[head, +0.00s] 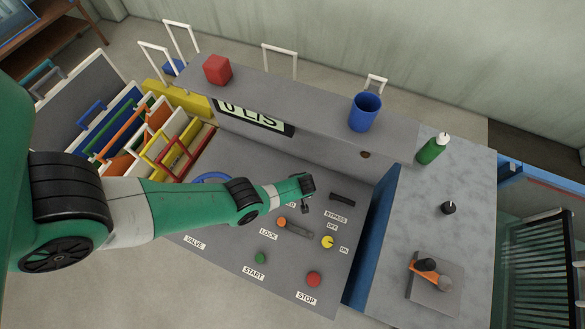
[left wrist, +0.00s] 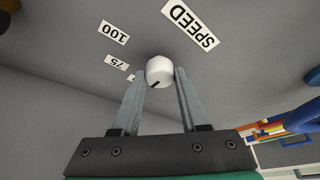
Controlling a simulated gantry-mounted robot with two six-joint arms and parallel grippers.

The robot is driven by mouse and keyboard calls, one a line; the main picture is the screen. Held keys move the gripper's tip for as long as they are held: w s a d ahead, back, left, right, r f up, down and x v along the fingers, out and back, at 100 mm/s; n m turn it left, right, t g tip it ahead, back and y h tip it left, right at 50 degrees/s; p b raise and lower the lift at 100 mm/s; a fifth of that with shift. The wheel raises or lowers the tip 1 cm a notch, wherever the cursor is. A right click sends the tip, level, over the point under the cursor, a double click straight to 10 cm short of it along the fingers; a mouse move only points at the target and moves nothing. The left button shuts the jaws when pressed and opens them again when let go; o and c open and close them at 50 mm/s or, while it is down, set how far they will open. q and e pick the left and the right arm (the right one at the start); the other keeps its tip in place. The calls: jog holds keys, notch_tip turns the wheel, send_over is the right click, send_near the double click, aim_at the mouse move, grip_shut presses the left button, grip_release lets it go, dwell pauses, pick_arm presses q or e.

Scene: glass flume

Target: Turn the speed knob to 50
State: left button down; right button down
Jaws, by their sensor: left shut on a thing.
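The white speed knob (left wrist: 160,70) sits between the two fingers of my left gripper (left wrist: 160,78) in the left wrist view, and the gripper is shut on it. A dark pointer mark on the knob faces down and slightly left there. The SPEED label (left wrist: 190,27), the 100 label (left wrist: 113,32) and the 75 label (left wrist: 116,62) are beside it. A further label (left wrist: 131,77) is mostly hidden by a finger. In the head view my left gripper (head: 306,192) reaches down to the console (head: 240,160) and hides the knob. My right gripper is not in view.
A display (head: 250,115) reads 0 L/S. The green START button (head: 260,258), red STOP button (head: 313,279), yellow knob (head: 327,242) and orange knob (head: 281,222) are near my arm. A red cube (head: 217,70) and blue cup (head: 364,111) stand on the ledge.

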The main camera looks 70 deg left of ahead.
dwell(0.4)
pick_arm(q)
jog(key=shift+c, duration=2.1)
grip_release()
